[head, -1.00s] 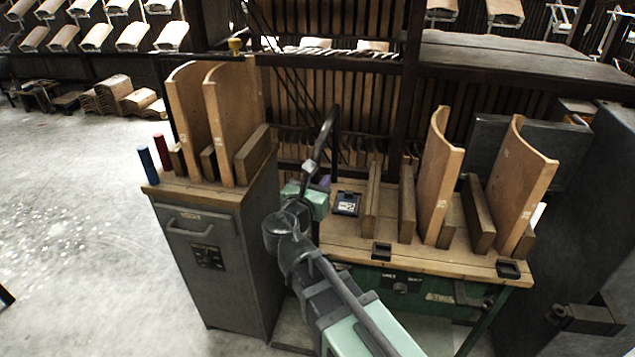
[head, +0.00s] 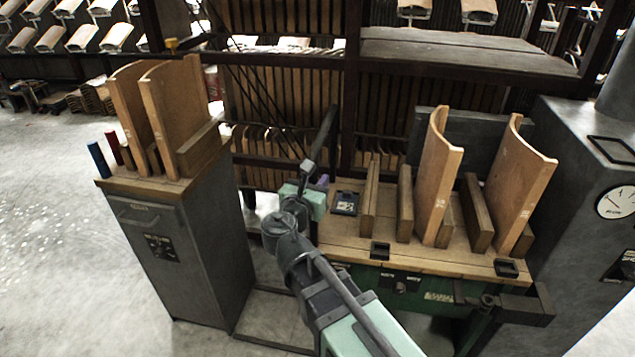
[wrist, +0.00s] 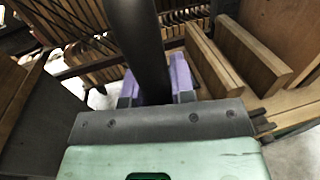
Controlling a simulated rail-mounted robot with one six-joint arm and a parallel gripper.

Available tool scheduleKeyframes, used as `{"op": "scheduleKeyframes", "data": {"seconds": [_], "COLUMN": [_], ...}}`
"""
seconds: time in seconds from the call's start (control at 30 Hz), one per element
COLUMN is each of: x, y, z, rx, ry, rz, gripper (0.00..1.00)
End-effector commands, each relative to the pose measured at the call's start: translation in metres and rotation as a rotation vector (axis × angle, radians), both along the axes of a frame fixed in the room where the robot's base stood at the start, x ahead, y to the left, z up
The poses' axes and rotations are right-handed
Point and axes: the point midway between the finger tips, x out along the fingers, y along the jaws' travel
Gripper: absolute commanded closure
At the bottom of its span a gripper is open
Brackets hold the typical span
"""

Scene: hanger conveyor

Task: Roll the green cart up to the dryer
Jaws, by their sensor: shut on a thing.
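The green cart (head: 440,292) has a wooden top and a green front panel. Two curved wooden boards (head: 436,180) stand upright between wooden slats on it. A black upright handle (head: 331,135) rises at the cart's left end. My gripper (head: 318,182) is shut on this handle; in the wrist view its purple fingers (wrist: 182,78) sit on either side of the black handle (wrist: 140,45). The dryer (head: 590,190), a tall grey cabinet with a round gauge, stands right beside the cart's right end. A dark block (head: 525,306) on its side overlaps the cart's front right corner; contact cannot be told.
A grey cabinet (head: 190,255) with two boards, a blue cylinder (head: 99,160) and a red cylinder (head: 114,148) stands left of the cart. A dark slatted rack (head: 290,95) runs behind. Floor (head: 50,240) is clear at the left.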

Motion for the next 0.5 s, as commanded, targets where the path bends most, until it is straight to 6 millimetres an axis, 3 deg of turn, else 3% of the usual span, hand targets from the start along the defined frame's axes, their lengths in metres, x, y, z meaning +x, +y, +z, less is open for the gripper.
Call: {"op": "scheduleKeyframes", "data": {"seconds": [0.47,0.5], "x": [-0.0021,-0.0023], "y": [-0.0038,-0.0039], "z": [-0.0009,-0.0010], "rx": [0.002,0.002], "ry": [0.001,0.001], "rz": [-0.010,-0.011], "gripper": [1.00,0.74]}}
